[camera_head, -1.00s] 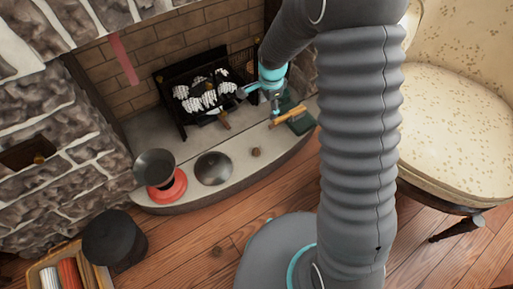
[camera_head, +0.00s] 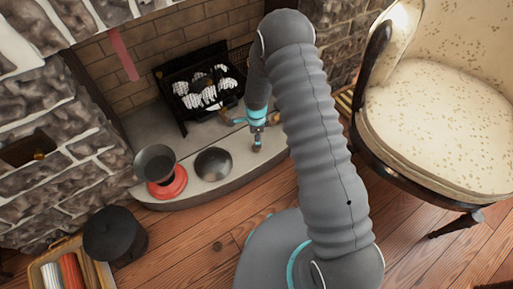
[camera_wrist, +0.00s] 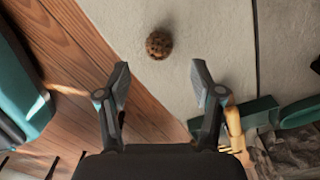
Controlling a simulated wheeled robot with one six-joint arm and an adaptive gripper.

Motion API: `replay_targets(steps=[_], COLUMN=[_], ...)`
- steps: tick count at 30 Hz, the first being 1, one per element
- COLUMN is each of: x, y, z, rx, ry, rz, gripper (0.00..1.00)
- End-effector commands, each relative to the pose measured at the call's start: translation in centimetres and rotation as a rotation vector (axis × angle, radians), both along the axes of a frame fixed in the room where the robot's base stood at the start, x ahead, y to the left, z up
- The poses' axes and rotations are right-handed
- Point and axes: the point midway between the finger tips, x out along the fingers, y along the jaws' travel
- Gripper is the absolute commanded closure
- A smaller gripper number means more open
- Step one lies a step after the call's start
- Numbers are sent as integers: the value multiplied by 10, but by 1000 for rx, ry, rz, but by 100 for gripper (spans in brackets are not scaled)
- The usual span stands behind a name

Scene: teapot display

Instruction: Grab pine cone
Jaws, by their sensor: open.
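The pine cone (camera_wrist: 159,44) is a small round brown thing on the pale hearth slab, seen at the top middle of the wrist view. My gripper (camera_wrist: 160,78) is open and empty, its two fingers spread. In the wrist picture the pine cone lies beyond the fingertips, between their lines and apart from them. In the head view my gripper (camera_head: 257,147) is over the hearth, right of the dark dome; the pine cone cannot be made out there.
A dark metal dome (camera_head: 213,164) and a red-based pan scale (camera_head: 166,180) stand on the hearth to the left. The fireplace grate (camera_head: 203,90) is behind. A wooden handle (camera_wrist: 235,128) and green object (camera_wrist: 262,112) lie right of the fingers. An upholstered chair (camera_head: 440,120) stands right.

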Motion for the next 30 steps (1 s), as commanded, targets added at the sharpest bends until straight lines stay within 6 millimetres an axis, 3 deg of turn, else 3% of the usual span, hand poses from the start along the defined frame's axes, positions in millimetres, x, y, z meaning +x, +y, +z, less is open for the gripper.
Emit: replay_targets(steps=[8, 18, 27, 30], x=[0, -2, -1, -1], y=[0, -1, -1, -1], z=[-19, -61, -65, -65], rx=[0, -1, -1, -1], ry=[0, -1, -2, -2], rz=[1, 0, 0, 0], gripper=[34, 34, 34, 56])
